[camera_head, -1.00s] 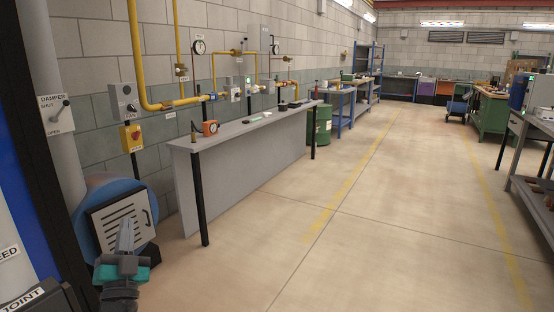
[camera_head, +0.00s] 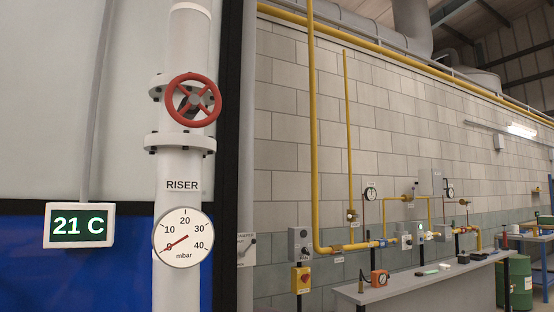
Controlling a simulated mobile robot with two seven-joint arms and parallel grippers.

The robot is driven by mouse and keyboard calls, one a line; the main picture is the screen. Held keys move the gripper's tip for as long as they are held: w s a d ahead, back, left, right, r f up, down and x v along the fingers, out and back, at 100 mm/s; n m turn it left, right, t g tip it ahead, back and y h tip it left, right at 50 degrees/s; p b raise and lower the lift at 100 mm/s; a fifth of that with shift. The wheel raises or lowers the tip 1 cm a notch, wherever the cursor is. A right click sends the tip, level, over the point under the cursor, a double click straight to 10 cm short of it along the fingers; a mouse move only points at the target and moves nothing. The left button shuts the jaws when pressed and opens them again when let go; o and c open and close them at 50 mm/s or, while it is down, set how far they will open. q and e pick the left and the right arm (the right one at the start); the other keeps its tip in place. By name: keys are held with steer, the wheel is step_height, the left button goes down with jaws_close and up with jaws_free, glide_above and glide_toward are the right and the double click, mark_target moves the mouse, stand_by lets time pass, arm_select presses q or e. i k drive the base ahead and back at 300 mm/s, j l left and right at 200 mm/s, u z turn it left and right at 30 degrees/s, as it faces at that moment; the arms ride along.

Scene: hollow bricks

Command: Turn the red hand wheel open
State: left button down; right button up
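The red hand wheel (camera_head: 193,100) is on a white vertical pipe (camera_head: 180,170) labelled RISER, at the upper left of the head view. It has a round rim with spokes and a grey hub, and sits just above a bolted flange (camera_head: 180,143). A round gauge (camera_head: 183,237) marked in mbar is on the pipe below, its needle pointing at about 0. Neither of my grippers is in the head view.
A green display (camera_head: 79,225) reading 21 C is left of the pipe. A green drum (camera_head: 516,283) stands farther off.

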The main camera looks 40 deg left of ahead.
mark_target(193, 100)
steer(key=u, duration=1.75)
